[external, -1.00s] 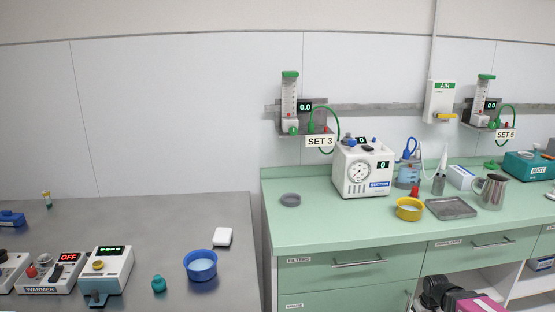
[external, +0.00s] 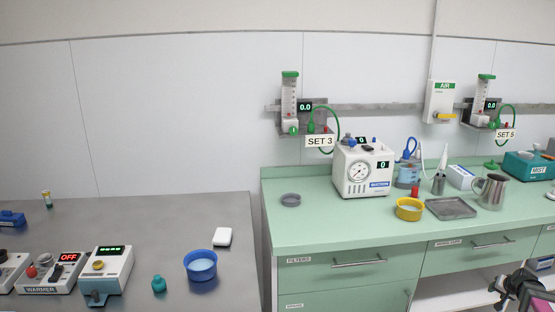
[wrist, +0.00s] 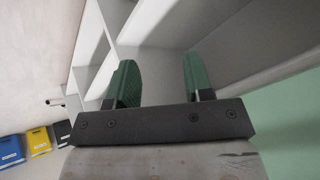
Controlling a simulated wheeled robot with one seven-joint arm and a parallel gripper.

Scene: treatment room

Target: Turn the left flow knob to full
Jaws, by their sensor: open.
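The left flowmeter (external: 290,100) hangs on the wall rail above the green counter, with the "SET 3" sign (external: 319,141) below it. Its green flow knob (external: 293,130) is at the foot of the clear tube, and its display (external: 305,107) reads 0.0. The right flowmeter (external: 483,100), by the "SET 5" sign (external: 506,134), also reads 0.0. In the wrist view my gripper (wrist: 157,84) is open, its two green fingers apart with nothing between them. My arm shows at the lower right of the external view, low and far from the left knob.
A suction unit (external: 363,168) stands on the counter below the left flowmeter. A yellow bowl (external: 410,210), metal tray (external: 451,208) and steel jug (external: 491,191) stand to its right. The wrist view shows white shelving (wrist: 185,22) and a yellow bin (wrist: 38,141).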

